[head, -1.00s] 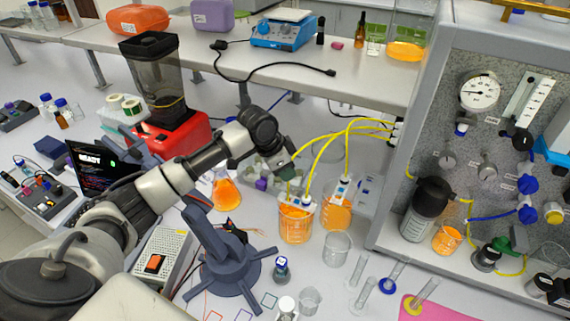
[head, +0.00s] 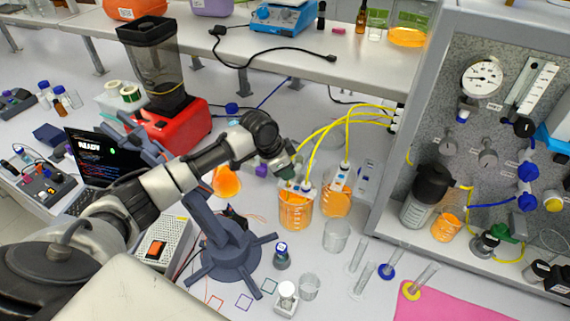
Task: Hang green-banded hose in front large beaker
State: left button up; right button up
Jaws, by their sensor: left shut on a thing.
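That beaker holds orange liquid, and the hose end is partly hidden by the gripper and the glass. The other yellow hose (head: 347,135) ends in a second beaker of orange liquid (head: 337,198), behind and to the right. White clips with blue marks show at the rims of both beakers. My right gripper is not in view.
An empty small beaker (head: 336,236) stands close in front. Graduated cylinders (head: 388,258) and a pink mat (head: 440,303) lie to the right. A dark stand (head: 230,250) and an orange flask (head: 227,180) are to the left. The rig (head: 480,130) walls off the right side.

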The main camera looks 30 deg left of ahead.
pick_arm(q)
jog(key=shift+f, duration=0.5)
jog(key=shift+f+b, duration=0.85)
jog(key=shift+f, duration=0.45)
jog(key=o, duration=1)
jog(key=shift+f, duration=0.1)
jog(key=shift+o, duration=0.2)
jog(key=shift+s, duration=0.1)
